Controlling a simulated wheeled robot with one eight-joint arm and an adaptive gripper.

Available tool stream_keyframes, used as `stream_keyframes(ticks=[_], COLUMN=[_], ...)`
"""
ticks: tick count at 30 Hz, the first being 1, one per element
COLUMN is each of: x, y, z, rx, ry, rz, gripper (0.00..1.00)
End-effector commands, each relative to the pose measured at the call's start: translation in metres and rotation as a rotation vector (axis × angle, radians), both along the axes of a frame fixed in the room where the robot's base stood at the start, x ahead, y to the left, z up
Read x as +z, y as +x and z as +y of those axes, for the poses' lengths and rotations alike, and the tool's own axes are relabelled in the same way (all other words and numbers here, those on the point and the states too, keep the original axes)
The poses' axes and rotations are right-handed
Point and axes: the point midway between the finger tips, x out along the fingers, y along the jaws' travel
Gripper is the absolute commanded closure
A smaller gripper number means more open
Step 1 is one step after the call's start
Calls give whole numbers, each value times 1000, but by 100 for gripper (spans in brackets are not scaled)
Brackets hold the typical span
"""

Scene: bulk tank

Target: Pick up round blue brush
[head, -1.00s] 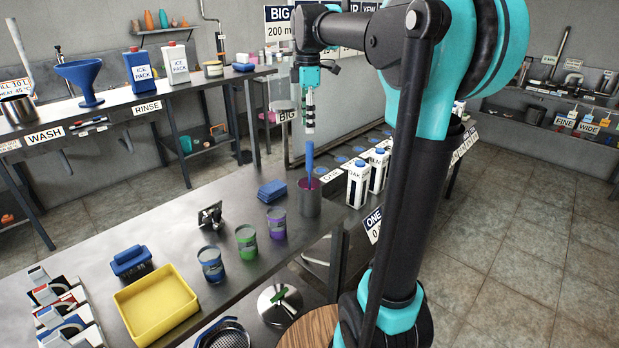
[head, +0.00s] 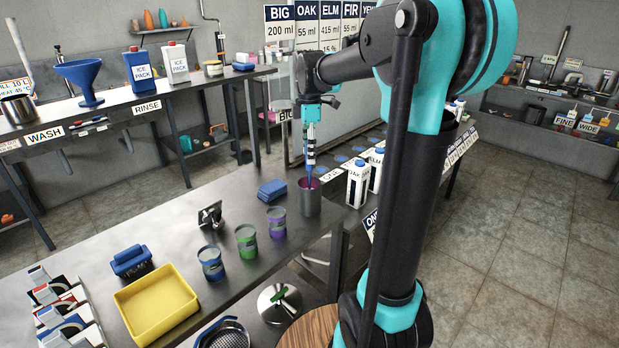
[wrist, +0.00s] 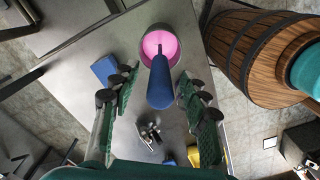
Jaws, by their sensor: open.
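The round blue brush stands handle up in a grey metal cup (head: 309,200) at the far right end of the table. Its blue handle (head: 310,174) shows just below my gripper (head: 311,150) in the head view. In the wrist view, the handle (wrist: 160,85) points up towards the camera from the cup (wrist: 168,42), whose inside is pink. My gripper (wrist: 154,98) is open, with a green-padded finger on each side of the handle's upper end. There are gaps between the fingers and the handle. The brush head is hidden in the cup.
White cartons (head: 357,184) stand close to the right of the cup. A blue sponge-like block (head: 271,190) lies to its left. Purple, green and blue jars (head: 246,241) stand nearer, with a yellow tray (head: 157,305) at front left. A wooden barrel shows in the wrist view (wrist: 262,52).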

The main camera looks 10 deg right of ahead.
Motion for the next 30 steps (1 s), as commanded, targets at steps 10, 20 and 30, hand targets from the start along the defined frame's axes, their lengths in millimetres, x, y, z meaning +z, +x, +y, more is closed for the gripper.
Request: stream_keyframes(ticks=[10,20,30], x=[0,0,18], y=[0,0,0], z=[0,0,0], rx=[0,0,0], ry=[0,0,0], rz=[0,0,0], gripper=[87,100,100])
